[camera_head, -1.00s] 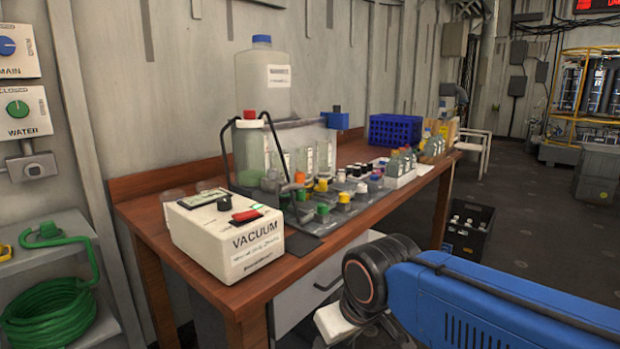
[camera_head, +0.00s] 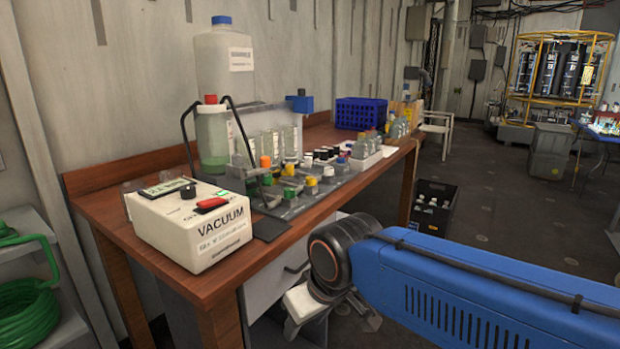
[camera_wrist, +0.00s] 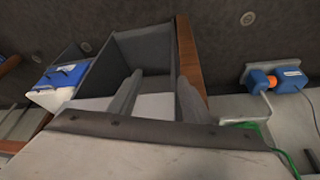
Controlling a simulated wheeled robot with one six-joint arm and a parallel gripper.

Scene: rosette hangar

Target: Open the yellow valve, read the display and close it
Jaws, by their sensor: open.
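Small yellow knobs sit among green and white ones on the grey manifold on the wooden bench in the head view. The white VACUUM box (camera_head: 195,228) stands at the bench's near end. Its small display (camera_head: 166,186) is on top, too small to read. My gripper (camera_wrist: 157,82) is open and empty in the wrist view, its two fingers apart. It is away from the knobs, which do not show there.
The wooden bench (camera_head: 105,208) carries a large jug (camera_head: 223,75), a green-filled bottle (camera_head: 211,140) and a blue crate (camera_head: 360,114). A black crate of bottles (camera_head: 432,204) is on the floor. Floor is open at the right.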

